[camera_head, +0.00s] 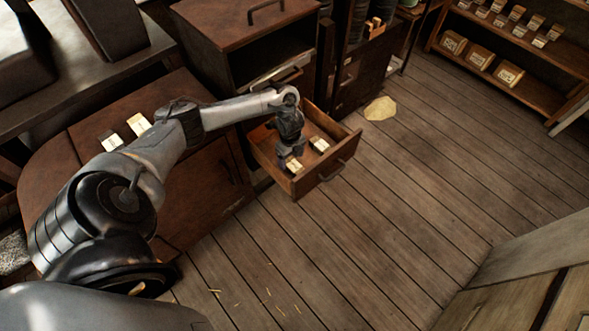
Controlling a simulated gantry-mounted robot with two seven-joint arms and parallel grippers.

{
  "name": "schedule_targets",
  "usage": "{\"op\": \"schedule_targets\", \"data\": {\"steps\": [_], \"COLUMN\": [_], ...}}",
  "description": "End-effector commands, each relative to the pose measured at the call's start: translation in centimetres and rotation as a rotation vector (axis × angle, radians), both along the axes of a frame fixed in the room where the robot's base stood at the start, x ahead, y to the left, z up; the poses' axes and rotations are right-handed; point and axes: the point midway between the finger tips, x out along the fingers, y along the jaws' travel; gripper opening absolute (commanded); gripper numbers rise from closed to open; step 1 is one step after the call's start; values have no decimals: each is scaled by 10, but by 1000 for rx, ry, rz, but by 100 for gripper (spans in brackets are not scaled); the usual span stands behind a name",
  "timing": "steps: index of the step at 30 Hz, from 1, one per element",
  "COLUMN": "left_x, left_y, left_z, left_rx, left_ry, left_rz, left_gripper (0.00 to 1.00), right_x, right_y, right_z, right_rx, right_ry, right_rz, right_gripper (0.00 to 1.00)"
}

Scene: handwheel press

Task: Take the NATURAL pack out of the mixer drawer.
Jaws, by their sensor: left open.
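The wooden drawer (325,178) is pulled out of a dark brown cabinet. Two small pale packs lie in it: one pack (319,145) toward the right side and another pack (295,165) near the front left. Their labels are too small to read, so I cannot tell which is NATURAL. My left gripper (287,160) reaches down into the drawer and is open. Its fingertips are close beside the front left pack, and I cannot tell whether they touch it. The gripper hides part of the drawer's inside. My right gripper is not in view.
Two small packs (138,124) lie on the brown cabinet top (190,205) at left. A shelf with several packs (506,72) stands at upper right. A pale yellowish patch (380,108) lies on the plank floor, which is open to the right of the drawer.

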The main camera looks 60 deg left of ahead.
Motion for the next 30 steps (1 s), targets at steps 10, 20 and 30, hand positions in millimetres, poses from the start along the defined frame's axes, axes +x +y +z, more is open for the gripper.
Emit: {"op": "schedule_targets", "data": {"steps": [10, 20, 30], "left_x": [4, 8, 8], "left_y": [-3, -5, -5], "left_z": [-32, -67, -68], "left_rx": [-2, 1, 1], "left_ry": [0, 0, -1], "left_rz": [1, 0, 0], "left_gripper": [77, 77, 69], "right_x": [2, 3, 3], "right_y": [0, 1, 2], "right_z": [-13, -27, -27], "right_rx": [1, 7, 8], "right_ry": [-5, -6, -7], "right_rz": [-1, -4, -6], "right_gripper": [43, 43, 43]}}
